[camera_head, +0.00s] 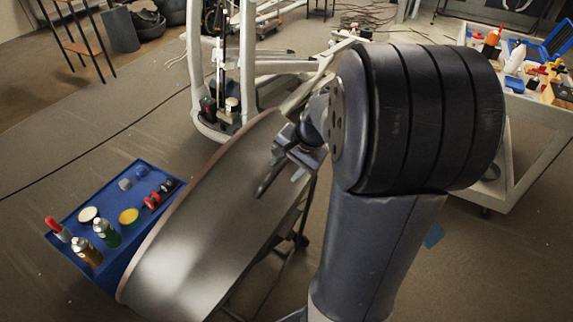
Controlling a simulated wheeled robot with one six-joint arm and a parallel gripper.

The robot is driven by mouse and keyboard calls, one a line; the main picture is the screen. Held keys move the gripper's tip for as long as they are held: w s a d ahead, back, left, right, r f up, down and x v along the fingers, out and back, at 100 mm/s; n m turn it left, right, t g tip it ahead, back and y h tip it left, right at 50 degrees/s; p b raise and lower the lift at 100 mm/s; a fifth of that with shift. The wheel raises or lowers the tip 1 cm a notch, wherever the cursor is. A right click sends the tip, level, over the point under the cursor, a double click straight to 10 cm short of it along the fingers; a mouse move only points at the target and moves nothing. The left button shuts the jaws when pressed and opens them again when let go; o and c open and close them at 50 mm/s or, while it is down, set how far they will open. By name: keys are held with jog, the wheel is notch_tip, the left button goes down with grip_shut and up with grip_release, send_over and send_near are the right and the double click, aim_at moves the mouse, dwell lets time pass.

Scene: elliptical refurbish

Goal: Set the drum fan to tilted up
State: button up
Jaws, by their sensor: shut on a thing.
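The drum fan (205,230) is a large drum with a broad, curved, shiny metal shell and a coppery rim. It stands tilted in the middle of the head view on a dark stand that shows partly at its lower right. My gripper (279,184) is at the upper right side of the shell, shut on the drum fan. The exact point of grip is hard to make out. My arm hides part of the area to the right of the drum, and the fan's inside does not show.
A blue tray (70,222) with bottles, tins and small items is close at the drum's left. A white tubular frame (247,60) stands behind it. A white cart (540,155) with tools is at the right. Open floor lies at the left, with a black cable across it.

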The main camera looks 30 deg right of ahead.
jog(key=shift+r, duration=0.15)
jog(key=v, duration=1)
jog(key=shift+s+r, duration=0.15)
jog(key=shift+r, duration=0.1)
jog(key=shift+d+f, duration=0.1)
jog(key=x, duration=1.1)
jog(key=shift+w+a+r+p, duration=0.35)
jog(key=shift+w+r+p, duration=0.1)
jog(key=shift+w+r, duration=0.1)
jog(key=shift+w+a+r, duration=0.2)
jog(key=shift+w+a, duration=0.15)
jog(key=shift+w, duration=0.25)
